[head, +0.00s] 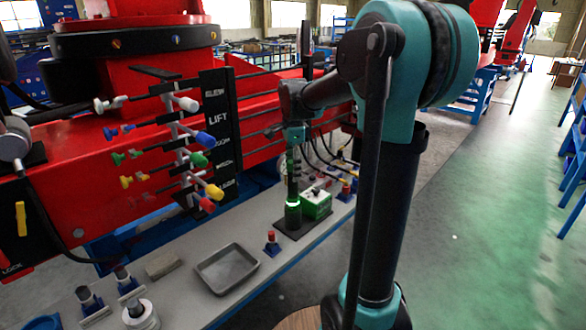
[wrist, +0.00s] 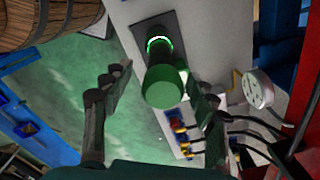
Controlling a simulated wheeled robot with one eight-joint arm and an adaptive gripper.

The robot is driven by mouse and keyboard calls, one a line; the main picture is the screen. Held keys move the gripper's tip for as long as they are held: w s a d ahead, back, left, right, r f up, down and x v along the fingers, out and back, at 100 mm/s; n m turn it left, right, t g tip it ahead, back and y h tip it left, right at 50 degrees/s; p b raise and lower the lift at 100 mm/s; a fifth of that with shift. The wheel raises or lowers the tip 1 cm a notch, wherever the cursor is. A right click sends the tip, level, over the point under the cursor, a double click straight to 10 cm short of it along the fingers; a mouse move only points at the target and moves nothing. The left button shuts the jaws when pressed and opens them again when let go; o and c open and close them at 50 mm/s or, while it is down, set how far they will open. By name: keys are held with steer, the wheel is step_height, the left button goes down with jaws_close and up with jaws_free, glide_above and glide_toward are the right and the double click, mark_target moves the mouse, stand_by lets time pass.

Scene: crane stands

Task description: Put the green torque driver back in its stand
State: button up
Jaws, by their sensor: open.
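The green torque driver (wrist: 163,86) stands upright in its stand (wrist: 158,46), which has a lit green ring and sits on a dark base plate. In the wrist view my gripper (wrist: 158,85) is open, with one finger on each side of the driver's green end. The driver is closer to the right finger; I cannot tell whether they touch. In the head view the stand (head: 292,214) glows green on the bench, and my gripper (head: 296,136) is above it. The driver's upper part there is dark and hard to separate from the gripper.
A green box (head: 316,204) stands right beside the stand. A grey tray (head: 227,268) and a small red-topped piece (head: 271,242) lie nearer on the bench. The red crane with coloured levers (head: 205,140) rises behind. A wooden barrel (wrist: 55,30) shows in the wrist view.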

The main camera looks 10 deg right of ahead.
steer(key=shift+r, duration=0.1)
steer(key=shift+s+r, duration=0.1)
steer(key=shift+r, duration=2.35)
